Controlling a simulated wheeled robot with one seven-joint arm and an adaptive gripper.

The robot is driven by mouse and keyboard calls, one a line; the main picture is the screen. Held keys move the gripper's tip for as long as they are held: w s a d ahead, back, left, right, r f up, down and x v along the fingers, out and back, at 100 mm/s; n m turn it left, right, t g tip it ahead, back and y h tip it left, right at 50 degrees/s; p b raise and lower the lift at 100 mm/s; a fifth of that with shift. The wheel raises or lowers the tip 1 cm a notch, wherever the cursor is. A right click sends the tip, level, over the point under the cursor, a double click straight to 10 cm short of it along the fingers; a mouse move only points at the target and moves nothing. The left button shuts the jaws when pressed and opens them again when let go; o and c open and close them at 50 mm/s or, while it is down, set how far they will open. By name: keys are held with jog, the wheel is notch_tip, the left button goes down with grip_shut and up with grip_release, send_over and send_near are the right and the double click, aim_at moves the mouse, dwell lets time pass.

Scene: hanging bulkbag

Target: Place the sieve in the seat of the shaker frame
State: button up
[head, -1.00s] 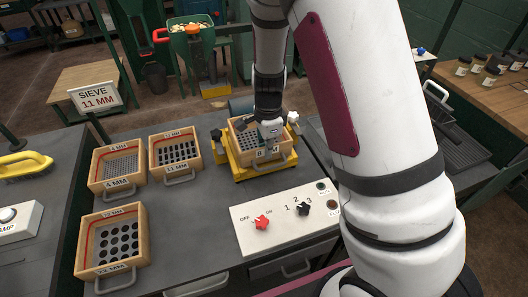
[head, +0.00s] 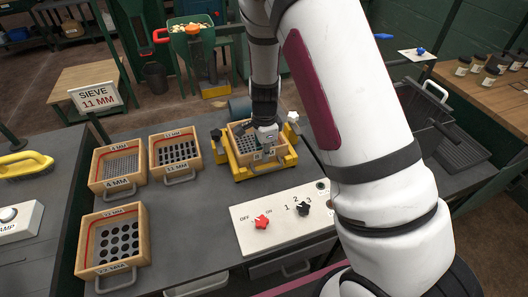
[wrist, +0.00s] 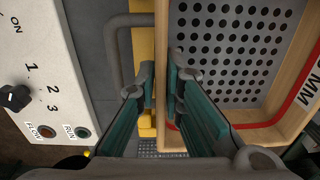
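The yellow shaker frame (head: 235,165) stands on the bench. A wooden sieve (head: 241,131) with a round-holed plate, its label appearing to read 8 MM, sits in or just above its seat; I cannot tell whether it is fully down. In the wrist view, the sieve (wrist: 229,55) has its handle side over the yellow bar. My gripper (wrist: 161,88) has its fingers on either side of the front wooden wall, closed close against it. In the head view, my gripper (head: 266,138) partly hides the sieve.
Sieves marked 4 MM (head: 118,184), 11 MM (head: 178,170) and seemingly 22 MM (head: 110,270) stand on the bench at left. A sign (head: 96,97) reads SIEVE 11 MM. A control panel (head: 280,232) with red and black knobs lies in front of the frame.

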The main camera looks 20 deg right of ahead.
jog(key=shift+o, duration=0.9)
jog(key=s+r+n+t+y, duration=0.1)
jog(key=s+r+n, duration=0.15)
jog(key=r, duration=0.85)
jog(key=s+r+n, duration=0.2)
jog(key=s+r, duration=0.1)
jog(key=r, duration=0.8)
jog(key=s+r+n+t, duration=0.1)
jog(key=s+r+n, duration=0.2)
jog(key=s, duration=0.4)
jog(key=s+r+n+t, duration=0.1)
jog(key=s+r+n, duration=0.2)
jog(key=s+n, duration=0.3)
jog(key=s+r+n+t+h, duration=0.1)
jog(key=s+r+n, duration=0.3)
jog(key=s, duration=0.3)
jog(key=shift+s+d+t, duration=0.15)
jog(key=shift+s+t, duration=0.2)
jog(key=shift+t, duration=0.05)
jog(key=shift+o, duration=0.4)
jog(key=shift+r+n, duration=0.1)
jog(key=shift+n, duration=0.15)
